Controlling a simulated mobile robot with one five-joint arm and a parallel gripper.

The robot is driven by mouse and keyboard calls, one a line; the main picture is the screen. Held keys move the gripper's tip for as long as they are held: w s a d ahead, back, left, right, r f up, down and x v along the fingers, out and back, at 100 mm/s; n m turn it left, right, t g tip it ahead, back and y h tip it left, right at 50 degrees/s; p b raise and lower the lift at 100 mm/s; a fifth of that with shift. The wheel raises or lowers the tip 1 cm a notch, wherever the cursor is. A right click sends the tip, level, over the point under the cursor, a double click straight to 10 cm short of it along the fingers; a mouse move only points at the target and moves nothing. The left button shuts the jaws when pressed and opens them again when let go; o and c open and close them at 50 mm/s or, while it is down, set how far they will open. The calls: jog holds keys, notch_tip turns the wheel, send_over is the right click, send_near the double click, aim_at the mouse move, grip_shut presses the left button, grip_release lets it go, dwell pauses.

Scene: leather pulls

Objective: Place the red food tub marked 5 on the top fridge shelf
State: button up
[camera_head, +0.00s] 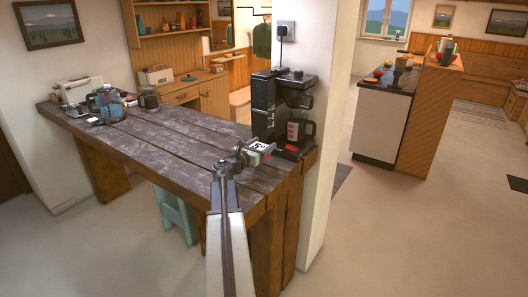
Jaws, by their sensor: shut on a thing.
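My gripper (247,157) is at the end of my raised arm, in front of and over the right end of the wooden counter. It is shut on the red food tub (261,148), which shows a white label with a dark 5 and red at its edge. The tub is small in view and partly hidden by the gripper. I cannot tell whether it touches the counter or hangs just above it. No fridge or fridge shelf is visible.
A black coffee machine (285,105) stands close behind the tub, against a white pillar (327,130). The wooden counter (165,138) is clear in its middle. A toaster (82,90) and jars stand at its left end. A teal stool (174,213) is underneath. Open floor lies right.

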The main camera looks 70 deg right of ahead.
jog(key=shift+d, duration=0.75)
jog(key=f+b, duration=0.4)
jog(key=shift+w+d+f, duration=0.1)
jog(key=shift+d, duration=0.25)
jog(key=shift+r, duration=0.25)
jog(key=shift+f, duration=0.2)
jog(key=o, duration=1.7)
jog(key=shift+r, duration=0.15)
jog(key=shift+a+r+p, duration=0.1)
jog(key=shift+a+p, duration=0.1)
jog(key=shift+p, duration=0.1)
jog(key=v, duration=1.1)
jog(key=shift+w+a, duration=0.15)
jog(key=shift+a, duration=0.2)
